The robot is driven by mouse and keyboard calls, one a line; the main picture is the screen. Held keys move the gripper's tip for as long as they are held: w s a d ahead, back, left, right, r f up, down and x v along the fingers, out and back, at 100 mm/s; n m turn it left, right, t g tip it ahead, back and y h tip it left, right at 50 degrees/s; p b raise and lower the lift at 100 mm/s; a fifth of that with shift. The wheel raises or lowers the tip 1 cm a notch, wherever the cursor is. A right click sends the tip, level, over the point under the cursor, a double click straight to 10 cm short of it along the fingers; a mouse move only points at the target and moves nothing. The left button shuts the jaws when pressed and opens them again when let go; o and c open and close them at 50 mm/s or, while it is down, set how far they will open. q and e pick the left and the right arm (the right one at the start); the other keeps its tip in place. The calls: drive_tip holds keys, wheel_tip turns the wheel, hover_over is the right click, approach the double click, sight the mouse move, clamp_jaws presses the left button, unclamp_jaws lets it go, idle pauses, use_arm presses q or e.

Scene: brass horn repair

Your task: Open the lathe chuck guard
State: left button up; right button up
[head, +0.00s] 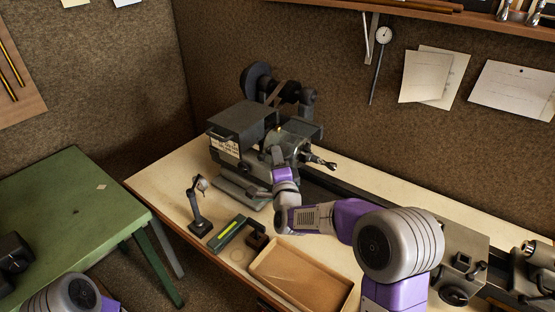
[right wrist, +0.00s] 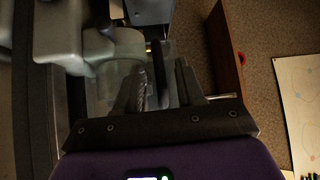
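The grey lathe headstock (head: 238,135) stands on the bench against the back wall. The clear curved chuck guard (head: 290,142) is on its right side, down over the chuck. My right gripper (head: 278,160) is at the front of the guard. In the right wrist view, its two fingers (right wrist: 160,90) stand apart, with a dark upright bar (right wrist: 158,68), seemingly the guard's handle, between them. Contact with the bar cannot be told. The clear guard also shows left of the fingers (right wrist: 106,82). My left gripper is out of view; only part of that arm shows at bottom left.
The tailstock end (head: 535,270) is at right. A green table (head: 70,205) stands at left.

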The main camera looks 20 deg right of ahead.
clamp_jaws()
